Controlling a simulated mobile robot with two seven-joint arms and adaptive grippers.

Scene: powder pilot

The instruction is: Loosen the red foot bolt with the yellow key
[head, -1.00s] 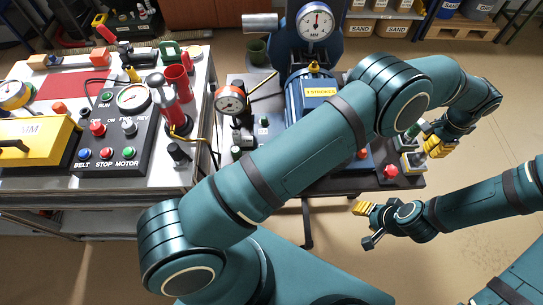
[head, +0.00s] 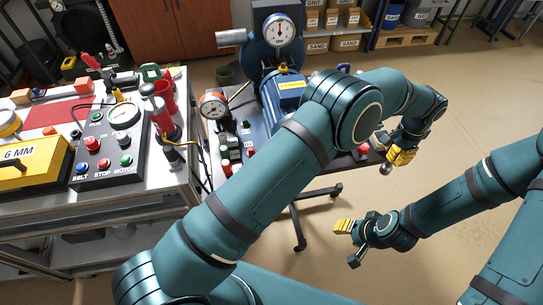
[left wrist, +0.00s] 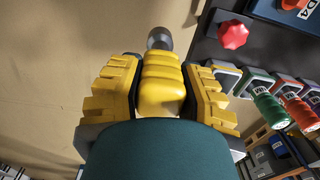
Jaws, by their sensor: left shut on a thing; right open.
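The red foot bolt (head: 362,151) stands at the near right corner of the dark bench plate; in the left wrist view its faceted head (left wrist: 233,34) is at upper right. My left gripper (head: 400,158) is shut on the yellow key (left wrist: 162,85). The key's grey metal end (left wrist: 158,38) points away from the fingers, and also shows below the gripper in the head view (head: 386,170). The key is apart from the bolt, off to the right of it in the head view. My right gripper (head: 346,232) is open and empty, low over the floor.
A rack beside the bolt holds a green key (left wrist: 270,108), a red key (left wrist: 298,110) and another partly cut off. A blue machine with a gauge (head: 280,31) stands on the plate. A control box (head: 110,145) is on the left table. Open floor lies right of the plate.

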